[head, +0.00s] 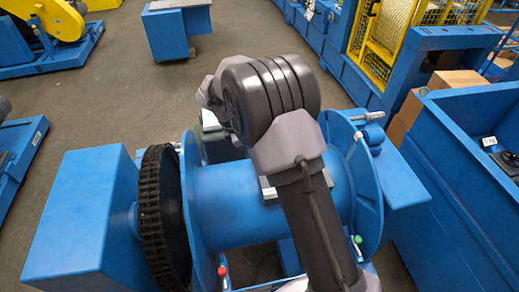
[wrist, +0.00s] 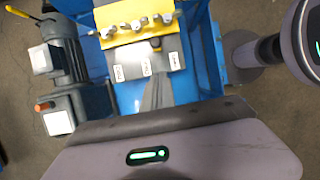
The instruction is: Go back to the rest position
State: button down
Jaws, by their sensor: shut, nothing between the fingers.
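My arm reaches up from the bottom of the head view and bends over the blue drum (head: 235,198). Its dark, ribbed joint is in front of the drum's far side. My gripper (head: 208,95) shows only in part at the left of that joint. In the wrist view, my gripper's (wrist: 158,80) grey fingers taper together above its mauve housing with a green light. They are shut with nothing between them. Behind them is a blue machine with a yellow bar (wrist: 135,28) and a labelled grey panel (wrist: 120,73).
A black toothed chain wheel (head: 160,215) stands at the drum's left, beside a blue housing (head: 85,215). A blue bin (head: 460,150) is close on the right. Open grey floor (head: 110,105) lies beyond the drum. A grey motor (wrist: 65,60) shows in the wrist view.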

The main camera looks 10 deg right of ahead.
jog(key=s+d+r+m+t+y+b, duration=0.15)
jog(key=s+r+m+y+b, duration=0.25)
jog(key=s+r+m, duration=0.85)
jog(key=s+a+r+m+t+y+b, duration=0.1)
jog(key=s+a+m+t+y+b, duration=0.1)
jog(key=s+m, duration=0.8)
jog(key=s+t+b, duration=0.1)
jog(key=s+t, duration=0.1)
jog(key=s, duration=0.5)
jog(key=shift+s+r, duration=0.1)
